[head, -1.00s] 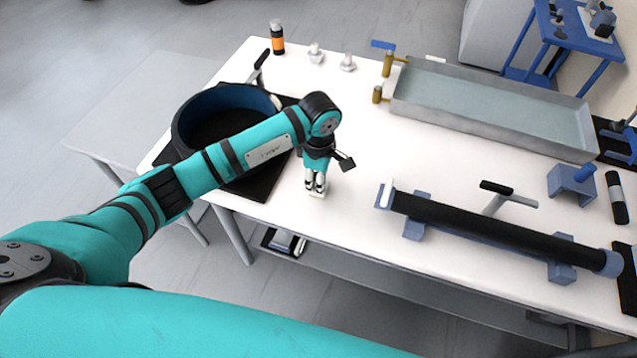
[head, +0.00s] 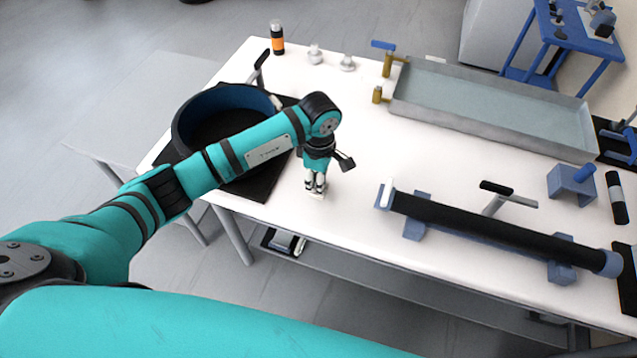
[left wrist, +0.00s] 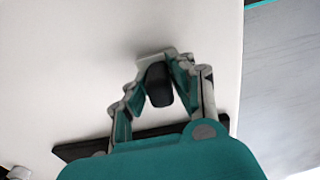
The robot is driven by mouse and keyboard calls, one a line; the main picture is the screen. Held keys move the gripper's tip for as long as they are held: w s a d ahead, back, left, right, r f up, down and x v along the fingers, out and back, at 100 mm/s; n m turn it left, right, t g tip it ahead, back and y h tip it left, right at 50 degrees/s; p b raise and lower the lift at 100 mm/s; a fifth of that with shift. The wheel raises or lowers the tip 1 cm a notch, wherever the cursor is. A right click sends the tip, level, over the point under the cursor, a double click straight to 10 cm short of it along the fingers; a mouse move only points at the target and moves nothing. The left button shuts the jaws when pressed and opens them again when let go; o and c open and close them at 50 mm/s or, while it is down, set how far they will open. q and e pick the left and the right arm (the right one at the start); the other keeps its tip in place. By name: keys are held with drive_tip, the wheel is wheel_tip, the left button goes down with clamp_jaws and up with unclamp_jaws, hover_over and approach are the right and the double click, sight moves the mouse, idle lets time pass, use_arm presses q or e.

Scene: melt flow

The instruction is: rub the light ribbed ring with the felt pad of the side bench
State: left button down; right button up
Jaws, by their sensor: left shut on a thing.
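My left gripper (head: 316,187) points down at the white table (head: 345,130), near its front edge. It is shut on a small block with a black grip and a pale flat base, which looks like the felt pad (left wrist: 150,60). In the left wrist view the black grip stands between the fingers. In the head view only the pale base shows below the fingertips, at or just above the tabletop; contact is hard to tell. I cannot pick out a light ribbed ring for certain. My right gripper is not in view.
A large dark ring (head: 190,104) sits on a black mat left of my gripper. A black roller (head: 480,228) lies on blue supports to the right. A shallow metal tray (head: 480,122) is behind. An orange-black bottle (head: 277,38) and two small pale pieces stand at the back.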

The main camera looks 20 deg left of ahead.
use_arm(q)
drive_tip(key=shift+r+p, duration=1.25)
drive_tip(key=shift+r, duration=1)
drive_tip(key=c, duration=1.8)
unclamp_jaws()
clamp_jaws()
unclamp_jaws()
clamp_jaws()
